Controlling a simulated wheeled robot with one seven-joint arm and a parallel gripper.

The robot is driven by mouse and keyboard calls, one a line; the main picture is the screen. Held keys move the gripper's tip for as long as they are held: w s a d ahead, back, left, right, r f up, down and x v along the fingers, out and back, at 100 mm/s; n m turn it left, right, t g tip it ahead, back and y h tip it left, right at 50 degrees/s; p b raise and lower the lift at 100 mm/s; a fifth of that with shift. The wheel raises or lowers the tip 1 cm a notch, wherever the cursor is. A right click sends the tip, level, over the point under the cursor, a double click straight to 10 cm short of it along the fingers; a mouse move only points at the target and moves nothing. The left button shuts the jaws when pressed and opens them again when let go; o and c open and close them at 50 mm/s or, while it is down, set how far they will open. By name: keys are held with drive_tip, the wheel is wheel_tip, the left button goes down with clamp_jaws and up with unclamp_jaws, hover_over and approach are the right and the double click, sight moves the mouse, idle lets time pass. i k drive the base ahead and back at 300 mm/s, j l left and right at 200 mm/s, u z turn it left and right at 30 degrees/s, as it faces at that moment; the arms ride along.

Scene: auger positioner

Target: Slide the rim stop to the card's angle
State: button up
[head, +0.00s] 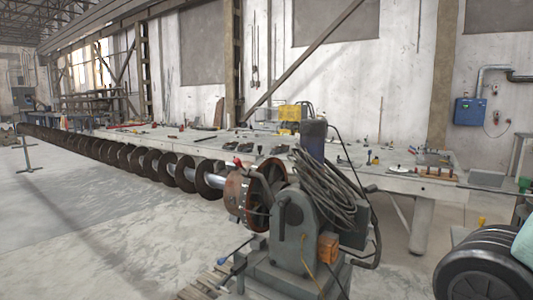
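The positioner (292,232) stands in the foreground, a grey machine with a coiled dark cable on top and an orange box on its side. Its round rust-red faceplate (235,195) faces left, toward the end of a long auger (158,165). A small red piece (238,162) sits at the top of the faceplate rim; I cannot tell whether it is the rim stop. I cannot make out a card or any angle marks at this size. My gripper is not in view.
A long workbench (400,184) with scattered tools runs behind the auger. A yellow machine (291,112) stands on it. A dark ribbed round object (482,272), which I cannot identify, fills the lower right corner. The concrete floor at left is mostly clear.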

sight(259, 148)
drive_tip(key=i+j+z, duration=0.15)
drive_tip(key=j, duration=0.4)
drive_tip(key=i+j+z, duration=0.15)
drive_tip(key=j, duration=0.35)
drive_tip(key=i+j+z, duration=0.15)
drive_tip(key=j, duration=0.45)
drive_tip(key=i+j+z, duration=0.15)
drive_tip(key=j, duration=0.4)
drive_tip(key=j+z, duration=0.15)
drive_tip(key=j, duration=0.45)
drive_tip(key=i+j, duration=0.15)
drive_tip(key=j, duration=0.25)
drive_tip(key=i+j+z, duration=0.1)
drive_tip(key=j, duration=0.35)
drive_tip(key=i+j, duration=0.15)
drive_tip(key=j, duration=0.25)
drive_tip(key=i+j+z, duration=0.1)
drive_tip(key=j, duration=0.3)
drive_tip(key=i, duration=0.05)
